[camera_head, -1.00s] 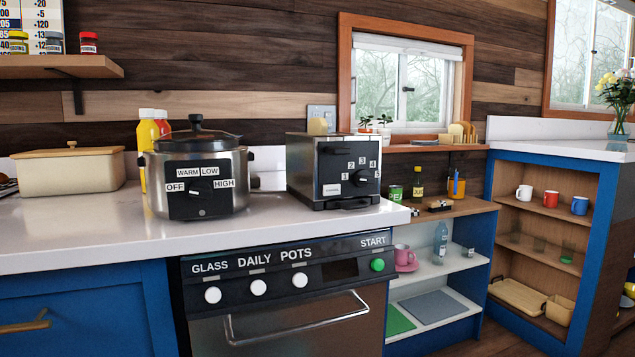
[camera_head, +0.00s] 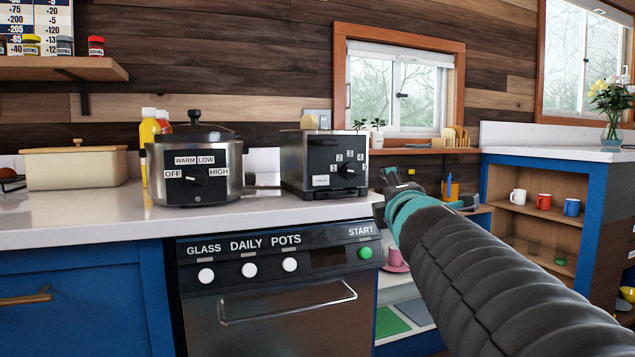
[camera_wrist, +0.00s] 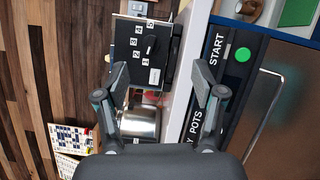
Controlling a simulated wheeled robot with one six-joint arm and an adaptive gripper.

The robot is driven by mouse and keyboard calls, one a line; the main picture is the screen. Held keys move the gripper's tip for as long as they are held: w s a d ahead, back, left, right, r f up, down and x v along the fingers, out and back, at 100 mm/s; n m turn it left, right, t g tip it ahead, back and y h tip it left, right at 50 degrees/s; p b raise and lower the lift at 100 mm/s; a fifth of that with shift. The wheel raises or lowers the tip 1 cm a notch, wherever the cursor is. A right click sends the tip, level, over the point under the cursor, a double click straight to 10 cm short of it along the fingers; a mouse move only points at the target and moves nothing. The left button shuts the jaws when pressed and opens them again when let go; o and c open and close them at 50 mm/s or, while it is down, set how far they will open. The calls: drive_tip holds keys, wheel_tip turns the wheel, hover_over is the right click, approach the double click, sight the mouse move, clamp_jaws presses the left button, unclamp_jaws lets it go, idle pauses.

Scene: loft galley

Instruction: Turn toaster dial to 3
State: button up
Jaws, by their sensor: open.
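The toaster (camera_head: 292,165) is a dark metal box on the white counter, with bread showing at its top. Which number the dial points at is too small to tell. In the wrist view, the toaster front and dial (camera_wrist: 150,45) appear turned sideways, ahead of the fingers. My gripper (camera_wrist: 160,82) is open and empty, its two fingers apart and not touching the dial. In the head view, my gripper (camera_head: 395,190) is just right of the toaster, partly hidden by its own arm.
A slow cooker (camera_head: 195,190) with its own dial stands left of the toaster. Below the counter (camera_head: 90,226) is a dishwasher (camera_head: 285,310) with knobs and a handle. A window ledge (camera_head: 410,151) and open shelves (camera_head: 530,225) lie to the right.

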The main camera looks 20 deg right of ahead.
sight(356, 170)
drive_tip(key=w+n+y, duration=0.2)
drive_tip(key=w+n, duration=0.4)
drive_tip(key=w+d+r+n+y+b, duration=0.1)
drive_tip(key=w+n+y, duration=0.1)
drive_tip(key=w+n, duration=0.3)
drive_tip(key=w+r+n+y, duration=0.1)
drive_tip(key=w+n+y, duration=0.1)
drive_tip(key=w+n, duration=0.4)
drive_tip(key=shift+w+d+r+n+t+y+b, duration=0.3)
drive_tip(key=shift+d+n+t+y+b, duration=0.1)
drive_tip(key=shift+n, duration=0.2)
drive_tip(key=c, duration=1.1)
